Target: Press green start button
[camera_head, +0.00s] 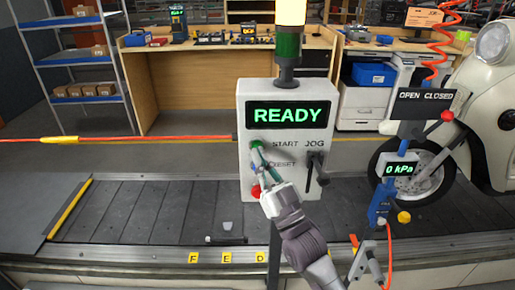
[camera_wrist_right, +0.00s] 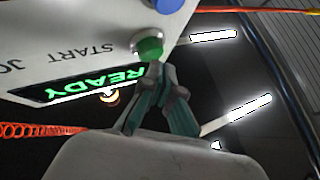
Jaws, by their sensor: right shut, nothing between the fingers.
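The green start button (camera_head: 257,144) sits on the grey control box (camera_head: 247,180), beside the word START and below a display reading READY. My right gripper (camera_head: 260,152) reaches up to it from below, with its fingers shut and empty. In the right wrist view the green button (camera_wrist_right: 149,47) is just beyond the closed fingertips (camera_wrist_right: 158,72). The tips look very close to the button or touching it; I cannot tell which. The button's lower edge is partly covered by the fingertips. My left gripper is not in view.
A blue button (camera_wrist_right: 165,4) is beside the green one. A red button (camera_head: 255,192) is lower on the box, and a black JOG lever (camera_head: 318,168) is at its right. A signal tower (camera_head: 288,45) stands on top. The slat conveyor (camera_head: 150,208) runs behind.

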